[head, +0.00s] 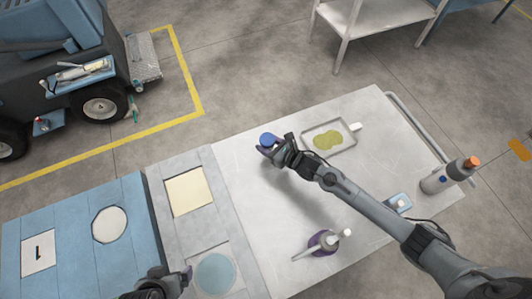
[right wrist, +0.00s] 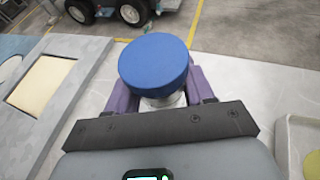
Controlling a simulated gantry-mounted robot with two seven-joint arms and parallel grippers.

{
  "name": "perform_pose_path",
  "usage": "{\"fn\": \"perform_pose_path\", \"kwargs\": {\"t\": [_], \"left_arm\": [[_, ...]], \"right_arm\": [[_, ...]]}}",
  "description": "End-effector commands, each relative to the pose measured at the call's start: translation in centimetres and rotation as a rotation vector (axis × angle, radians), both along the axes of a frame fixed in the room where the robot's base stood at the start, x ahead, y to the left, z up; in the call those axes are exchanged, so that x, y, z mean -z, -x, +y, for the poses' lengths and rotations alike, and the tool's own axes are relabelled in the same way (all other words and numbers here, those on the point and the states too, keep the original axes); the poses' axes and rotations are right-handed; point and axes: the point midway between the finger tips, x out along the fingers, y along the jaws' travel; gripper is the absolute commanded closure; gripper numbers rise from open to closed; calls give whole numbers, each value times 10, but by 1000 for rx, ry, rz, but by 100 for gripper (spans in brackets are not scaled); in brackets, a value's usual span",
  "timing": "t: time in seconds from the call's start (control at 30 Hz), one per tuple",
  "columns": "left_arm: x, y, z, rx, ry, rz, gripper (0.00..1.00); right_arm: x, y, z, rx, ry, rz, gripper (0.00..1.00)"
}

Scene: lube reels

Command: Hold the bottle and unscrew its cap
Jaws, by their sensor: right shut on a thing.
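The bottle shows mainly as its round blue cap (head: 267,139), seen from above; the cap is also large in the right wrist view (right wrist: 155,65). A pale piece of the bottle (right wrist: 163,101) shows just below the cap, and the rest is hidden. My right gripper (head: 268,149) is shut on the bottle below the cap, with purple fingers on both sides of it. The cap sits on the bottle. My left gripper (head: 186,275) is at the bottom of the head view, apart from the bottle; its finger gap is not clear.
A tray (head: 307,140) with a yellow-green patch lies right of the bottle. A purple can with a pale spout (head: 322,241), a small blue box (head: 397,201) and a grey orange-capped bottle (head: 437,183) stand on the pale table (head: 250,205). Panels with inset shapes lie left.

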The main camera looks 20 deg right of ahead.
Motion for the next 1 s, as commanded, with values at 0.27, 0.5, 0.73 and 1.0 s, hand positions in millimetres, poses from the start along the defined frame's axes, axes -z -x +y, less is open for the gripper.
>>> {"fn": "perform_pose_path", "kwargs": {"t": [0.27,0.5,0.73,1.0], "left_arm": [[11,0,-2,-5,8,-2,7],[34,0,-3,-8,14,-2,7],[35,0,-3,-7,11,0,7],[40,0,-1,-1,3,-3,7]], "right_arm": [[11,-5,6,0,0,1,100],[41,-5,6,1,-2,0,100],[43,-5,6,-1,-1,-1,100],[48,-5,5,0,0,-1,100]]}}
